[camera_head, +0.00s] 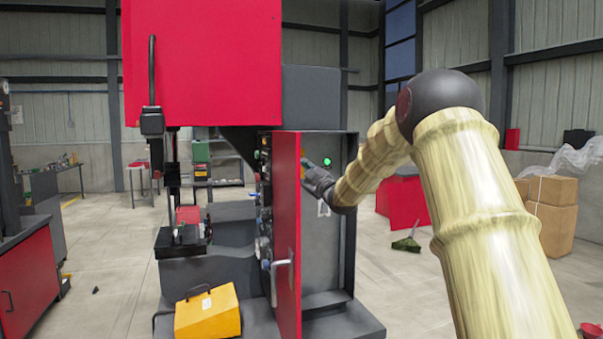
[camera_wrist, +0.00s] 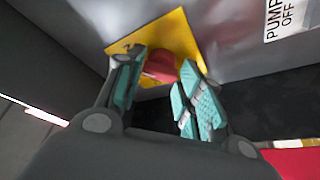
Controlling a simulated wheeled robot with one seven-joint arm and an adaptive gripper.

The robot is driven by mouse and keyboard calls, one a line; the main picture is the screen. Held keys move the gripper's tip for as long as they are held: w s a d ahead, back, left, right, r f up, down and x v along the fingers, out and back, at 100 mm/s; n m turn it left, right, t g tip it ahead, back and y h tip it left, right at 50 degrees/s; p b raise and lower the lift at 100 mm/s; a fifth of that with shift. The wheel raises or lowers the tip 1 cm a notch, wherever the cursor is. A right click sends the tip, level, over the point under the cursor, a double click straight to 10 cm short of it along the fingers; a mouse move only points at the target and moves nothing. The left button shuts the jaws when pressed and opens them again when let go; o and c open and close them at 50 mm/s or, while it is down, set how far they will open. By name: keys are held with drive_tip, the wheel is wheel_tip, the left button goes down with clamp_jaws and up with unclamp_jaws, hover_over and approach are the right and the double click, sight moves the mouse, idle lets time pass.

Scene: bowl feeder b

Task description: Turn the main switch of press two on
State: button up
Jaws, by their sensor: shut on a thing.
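The main switch is a red knob (camera_wrist: 160,66) on a yellow plate (camera_wrist: 183,35) in the wrist view. The teal pads of my gripper (camera_wrist: 161,82) are on both sides of the knob, shut on it. The knob's exact turn angle is hard to read between the fingers. In the head view, my gripper (camera_head: 309,168) reaches behind the open red door (camera_head: 287,230) into the grey cabinet of the press (camera_head: 205,60). The door hides part of the switch there; a bit of yellow shows by the fingertips.
A label reading "PUMP OFF" (camera_wrist: 284,18) is at the wrist view's upper right. A yellow toolbox (camera_head: 208,314) stands low in front of the press. Cardboard boxes (camera_head: 552,211) are at the right.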

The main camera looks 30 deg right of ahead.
drive_tip(key=shift+f, duration=0.1)
drive_tip(key=o, duration=1)
drive_tip(key=shift+s, duration=0.1)
drive_tip(key=v, duration=1.1)
drive_tip(key=shift+s, duration=0.4)
